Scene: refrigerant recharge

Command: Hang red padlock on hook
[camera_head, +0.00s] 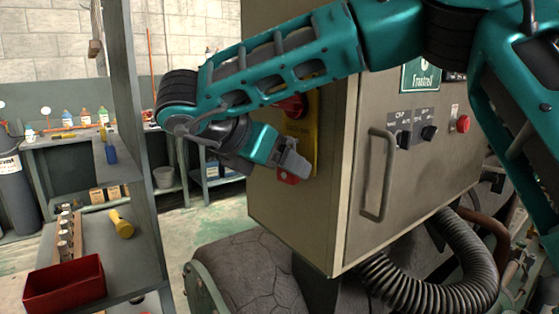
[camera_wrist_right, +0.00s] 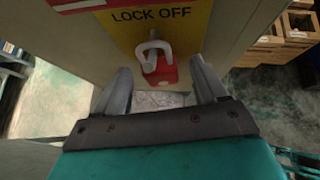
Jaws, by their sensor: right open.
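The red padlock (camera_wrist_right: 161,72) with its pale shackle (camera_wrist_right: 154,47) is at the yellow "LOCK OFF" plate (camera_wrist_right: 185,22) on the grey cabinet. Its shackle is around a small metal hook (camera_wrist_right: 153,35) on the plate, and the red body hangs below. My right gripper (camera_wrist_right: 160,66) is open, one finger on each side of the padlock, with visible gaps. In the head view the right gripper (camera_head: 293,163) is at the cabinet's left face, and a bit of the padlock (camera_head: 289,178) shows below its fingers. My left gripper is out of view.
A red rotary handle (camera_head: 292,106) sits above on the yellow plate. The grey cabinet (camera_head: 345,150) has a door handle (camera_head: 377,175). A shelf at left holds a red bin (camera_head: 64,286) and a yellow-handled tool (camera_head: 121,224). A black corrugated hose (camera_head: 440,290) runs below the cabinet.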

